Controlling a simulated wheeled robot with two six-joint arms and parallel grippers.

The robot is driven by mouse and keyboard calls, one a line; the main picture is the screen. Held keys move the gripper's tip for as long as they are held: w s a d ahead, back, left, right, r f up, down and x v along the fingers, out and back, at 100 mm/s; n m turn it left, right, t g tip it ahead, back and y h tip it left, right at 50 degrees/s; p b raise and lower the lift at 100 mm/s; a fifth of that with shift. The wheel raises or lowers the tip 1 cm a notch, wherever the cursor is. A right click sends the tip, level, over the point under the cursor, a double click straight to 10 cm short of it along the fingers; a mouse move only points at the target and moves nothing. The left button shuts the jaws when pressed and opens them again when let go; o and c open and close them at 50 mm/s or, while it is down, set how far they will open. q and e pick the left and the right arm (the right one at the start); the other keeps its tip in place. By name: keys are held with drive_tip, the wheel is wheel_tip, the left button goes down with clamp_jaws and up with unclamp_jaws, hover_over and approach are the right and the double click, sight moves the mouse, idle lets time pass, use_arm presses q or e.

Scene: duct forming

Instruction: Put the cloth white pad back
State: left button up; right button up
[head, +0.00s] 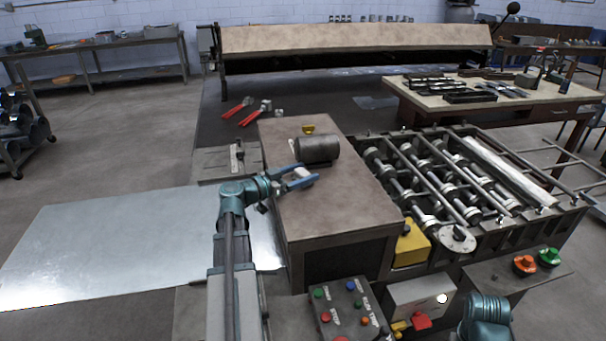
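I cannot pick out a cloth white pad with certainty. A small pale block (279,114) lies beside the red-handled tools on the dark surface at the back, too small to identify. My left gripper (308,177) is above the brown cabinet top (345,200), just in front of a dark grey cylinder (318,149).
Red-handled tools (246,108) lie behind the cabinet. A roller machine (440,180) stands to the right, with a yellow box (411,243) at its front corner. A button panel (345,308) is in front. A shiny metal sheet (120,245) spreads left. The cabinet top's front is clear.

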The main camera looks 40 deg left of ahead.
use_arm(q)
drive_tip(key=shift+r, duration=0.2)
drive_tip(key=v, duration=1.2)
drive_tip(key=shift+p, duration=0.45)
